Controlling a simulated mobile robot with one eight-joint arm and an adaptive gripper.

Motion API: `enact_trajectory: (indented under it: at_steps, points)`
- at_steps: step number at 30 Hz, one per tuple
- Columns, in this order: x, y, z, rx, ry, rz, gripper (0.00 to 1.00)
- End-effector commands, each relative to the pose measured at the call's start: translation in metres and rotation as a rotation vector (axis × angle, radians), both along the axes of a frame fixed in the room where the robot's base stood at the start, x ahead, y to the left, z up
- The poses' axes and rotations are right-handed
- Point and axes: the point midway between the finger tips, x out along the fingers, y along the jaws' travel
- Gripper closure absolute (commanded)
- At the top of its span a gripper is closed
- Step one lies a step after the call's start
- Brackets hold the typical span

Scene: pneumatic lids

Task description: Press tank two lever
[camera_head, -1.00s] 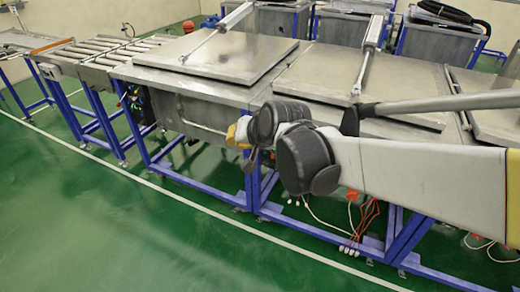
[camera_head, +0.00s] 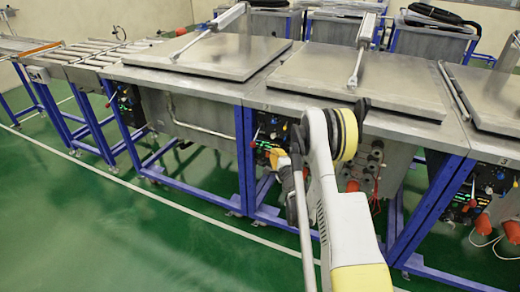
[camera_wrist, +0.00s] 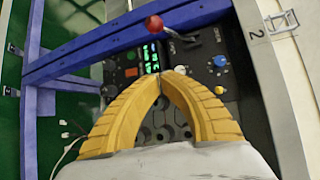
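The tank two control panel (camera_head: 264,128) is on the front of the middle tank, under its flat metal lid (camera_head: 355,82). The fingertips are apart from the red ball in the picture. In the head view my gripper (camera_head: 279,157) is in front of the panel.
A blue knob (camera_wrist: 220,60) and a green lit display (camera_wrist: 150,58) are near my fingertips. Blue frame bars (camera_wrist: 85,48) run left of the panel. Another lidded tank (camera_head: 200,55) stands to the left, with a roller conveyor (camera_head: 85,55) beyond. Green floor in front is clear.

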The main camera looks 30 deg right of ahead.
Motion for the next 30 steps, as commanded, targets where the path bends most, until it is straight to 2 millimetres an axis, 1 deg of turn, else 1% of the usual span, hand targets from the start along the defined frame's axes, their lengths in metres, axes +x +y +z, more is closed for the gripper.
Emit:
enact_trajectory:
  at_steps: [2,11,17,23,24,25,30]
  points:
    - [-0.001,-0.001,-0.003,0.005,-0.004,-0.005,1.00]
    - [0.000,-0.001,-0.002,0.004,-0.003,-0.003,1.00]
    - [0.009,-0.003,0.001,0.003,-0.003,-0.002,1.00]
    - [0.027,-0.007,-0.002,0.002,-0.003,-0.002,1.00]
    - [0.037,-0.009,-0.010,0.002,-0.004,-0.001,1.00]
    - [0.043,-0.010,-0.013,0.002,-0.003,-0.001,1.00]
    - [0.079,-0.019,-0.022,0.002,-0.003,-0.002,1.00]
